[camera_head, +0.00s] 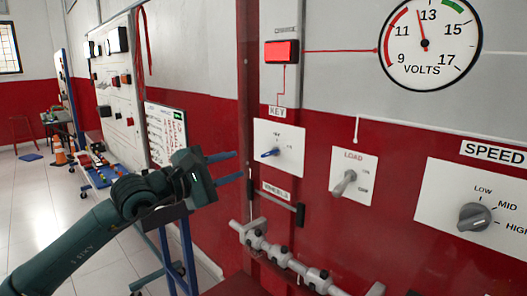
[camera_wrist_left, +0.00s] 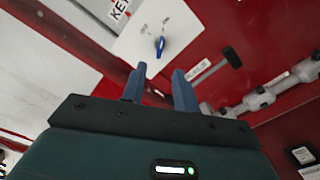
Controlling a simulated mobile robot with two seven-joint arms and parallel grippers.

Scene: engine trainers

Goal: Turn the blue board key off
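The blue key (camera_head: 270,154) sits on a white plate (camera_head: 291,137) marked KEY on the red and grey board. In the head view its handle points left and slightly down. The key also shows in the left wrist view (camera_wrist_left: 160,44), beyond the fingertips and apart from them. My left gripper (camera_head: 232,166) is open and empty, left of the key plate, with its two blue fingers pointing right toward the board. Its fingers (camera_wrist_left: 158,82) also show in the left wrist view with a gap between them. My right gripper is not in view.
A LOAD switch (camera_head: 344,183) and a SPEED knob (camera_head: 475,217) are right of the key. A black handle (camera_head: 300,215) and a grey shaft (camera_head: 285,258) stick out below. A red lamp (camera_head: 282,51) and a volt gauge (camera_head: 430,42) are above. Open floor lies left.

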